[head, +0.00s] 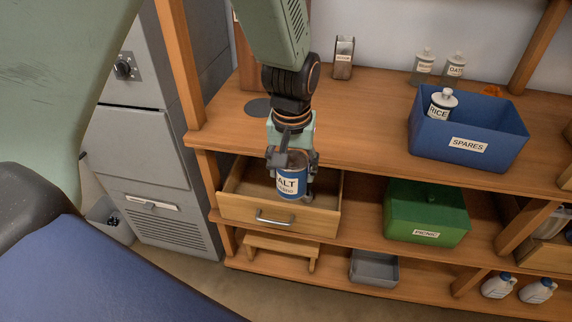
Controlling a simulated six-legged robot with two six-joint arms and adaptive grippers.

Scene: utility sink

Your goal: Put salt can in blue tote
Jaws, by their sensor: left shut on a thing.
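My left gripper (292,165) comes down from the top middle of the head view and is shut on the salt can (291,186). The can is blue with a white label, partly hidden by the gripper fingers, and is held above the open drawer. The blue tote (429,144) stands on the wooden worktop to the right, with a SPARES label on its front. A white RICE jar (439,107) stands inside it at the left; the rest of its visible inside looks free. My right gripper is not in view.
The wooden drawer (235,208) is pulled out under the worktop (355,135). A green PICNIC box (420,205) sits on the shelf below. Jars (424,63) and a small canister (343,60) stand at the worktop's back. The worktop left of the tote is mostly clear.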

